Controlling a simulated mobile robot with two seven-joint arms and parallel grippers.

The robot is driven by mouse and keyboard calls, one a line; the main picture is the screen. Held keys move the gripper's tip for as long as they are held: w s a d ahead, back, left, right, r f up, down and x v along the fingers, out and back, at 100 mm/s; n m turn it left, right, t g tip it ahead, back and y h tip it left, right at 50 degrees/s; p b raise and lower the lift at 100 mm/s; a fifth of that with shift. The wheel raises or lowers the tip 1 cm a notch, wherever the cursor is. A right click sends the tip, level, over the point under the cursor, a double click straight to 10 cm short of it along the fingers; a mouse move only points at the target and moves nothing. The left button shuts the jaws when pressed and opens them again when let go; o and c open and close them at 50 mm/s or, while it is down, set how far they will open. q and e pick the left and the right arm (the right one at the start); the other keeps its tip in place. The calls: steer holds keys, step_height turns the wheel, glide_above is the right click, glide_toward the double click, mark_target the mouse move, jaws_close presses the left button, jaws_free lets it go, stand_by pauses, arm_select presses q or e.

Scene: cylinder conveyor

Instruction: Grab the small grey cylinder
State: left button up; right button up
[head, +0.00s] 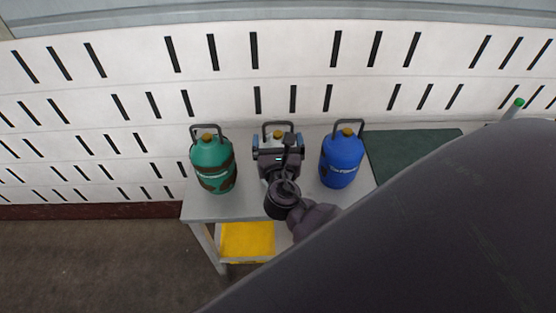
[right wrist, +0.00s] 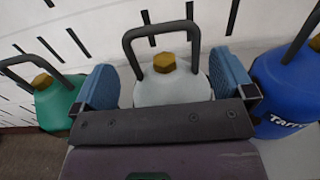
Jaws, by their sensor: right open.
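The small grey cylinder (head: 279,134) stands upright on the table between a green and a blue cylinder, with a brass-coloured cap and a dark looped handle. In the head view my right gripper and wrist hide most of its body. My right gripper (head: 278,146) is open at the grey cylinder. In the right wrist view the grey cylinder (right wrist: 172,88) shows pale between the two blue finger pads, its handle rising above them. A small gap seems to show beside the pads; I cannot tell if either touches. My left gripper is not in view.
The green cylinder (head: 211,160) stands close on the left and the blue cylinder (head: 342,160) close on the right, on the grey table (head: 205,207). A dark green mat (head: 410,150) lies further right. A yellow box (head: 247,240) is below. A slotted white wall (head: 220,80) stands behind.

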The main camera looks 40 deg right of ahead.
mark_target(278, 133)
steer(key=x, duration=0.4)
steer(key=shift+w+d, duration=0.1)
steer(key=shift+d, duration=0.05)
steer(key=c, duration=1.6)
steer(key=shift+r, duration=0.2)
steer(key=shift+c, duration=0.2)
